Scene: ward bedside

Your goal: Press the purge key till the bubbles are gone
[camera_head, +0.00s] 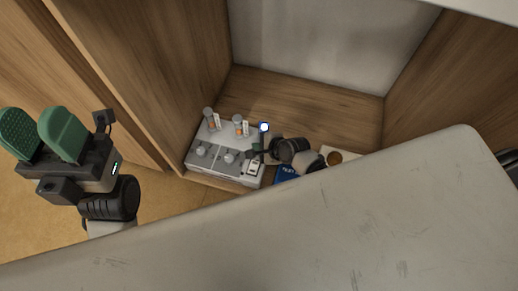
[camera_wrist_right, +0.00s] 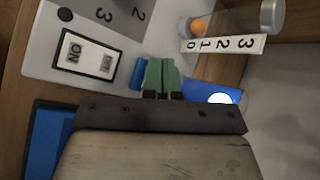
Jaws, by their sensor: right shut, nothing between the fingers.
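A grey-and-white device (camera_head: 198,164) with two flow tubes and knobs stands in the wooden niche. In the right wrist view it shows a rocker switch (camera_wrist_right: 88,53) and a flow tube (camera_wrist_right: 232,20) with an orange ball. My right gripper (camera_head: 251,153) is shut and empty over the device's right side; its green fingertips (camera_wrist_right: 162,75) are together beside a small blue part (camera_wrist_right: 139,73). I cannot tell whether they touch it or whether it is the purge key. No bubbles can be made out. My left gripper (camera_head: 40,130) is open and empty at the far left, away from the device.
A white lamp with a blue ring (camera_head: 264,127) stands near the right gripper. A blue flat item (camera_head: 285,176) and a pale sheet with a brown disc (camera_head: 335,157) lie right of the device. Wooden side walls (camera_head: 165,65) close in the niche. A large pale panel (camera_head: 330,225) covers the foreground.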

